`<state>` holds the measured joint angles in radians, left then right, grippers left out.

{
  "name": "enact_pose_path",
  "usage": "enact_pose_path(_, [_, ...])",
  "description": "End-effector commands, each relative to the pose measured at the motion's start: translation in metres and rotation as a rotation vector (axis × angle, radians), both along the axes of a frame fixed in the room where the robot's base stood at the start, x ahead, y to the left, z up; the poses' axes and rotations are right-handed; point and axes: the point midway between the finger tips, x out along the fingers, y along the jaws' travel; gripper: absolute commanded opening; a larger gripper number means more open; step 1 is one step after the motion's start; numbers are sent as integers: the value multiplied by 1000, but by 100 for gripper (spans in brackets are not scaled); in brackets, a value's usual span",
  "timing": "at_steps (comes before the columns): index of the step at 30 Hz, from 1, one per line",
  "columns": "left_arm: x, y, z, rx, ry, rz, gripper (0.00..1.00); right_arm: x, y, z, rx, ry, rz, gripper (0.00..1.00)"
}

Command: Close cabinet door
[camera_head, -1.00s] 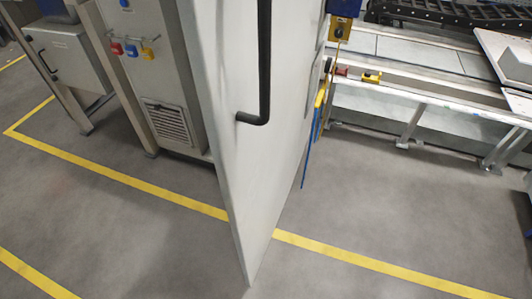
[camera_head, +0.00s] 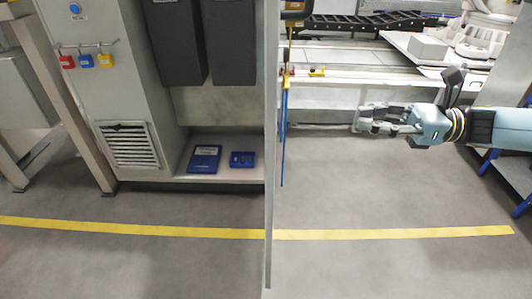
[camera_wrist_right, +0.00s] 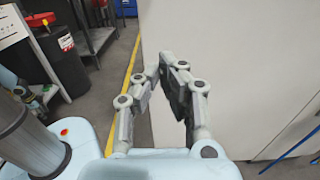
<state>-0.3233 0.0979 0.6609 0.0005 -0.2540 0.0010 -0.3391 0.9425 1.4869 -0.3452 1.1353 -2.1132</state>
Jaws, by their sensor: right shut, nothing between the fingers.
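The cabinet door (camera_head: 270,150) stands open and shows almost edge-on in the head view, as a thin pale upright strip. The cabinet (camera_head: 150,95) is left of it, its interior in view. My right gripper (camera_head: 362,119) is to the right of the door in the picture, pointing left towards it, with a visible gap. In the right wrist view its fingers (camera_wrist_right: 172,62) come together and hold nothing. A pale flat panel (camera_wrist_right: 240,75), apparently the door, fills the right part of that view. My left gripper is out of view.
A blue box (camera_head: 204,159) and a smaller blue case (camera_head: 242,159) lie on the cabinet's bottom shelf. A conveyor-like bench (camera_head: 350,75) stands behind my right gripper. A yellow line (camera_head: 390,234) crosses the floor, which is clear in front.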

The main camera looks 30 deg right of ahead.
Motion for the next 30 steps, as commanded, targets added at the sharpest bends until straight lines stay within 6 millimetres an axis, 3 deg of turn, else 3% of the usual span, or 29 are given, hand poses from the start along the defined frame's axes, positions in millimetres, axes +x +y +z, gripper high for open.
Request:
enact_pose_path(5, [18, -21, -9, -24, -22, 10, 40, 5, 8, -4, 0, 4, 1, 0])
enact_pose_path(21, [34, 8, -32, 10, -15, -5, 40, 63, 95, -6, 3, 4, -4, 0])
enact_pose_path(30, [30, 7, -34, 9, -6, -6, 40, 77, 115, -4, 0, 6, -5, 0])
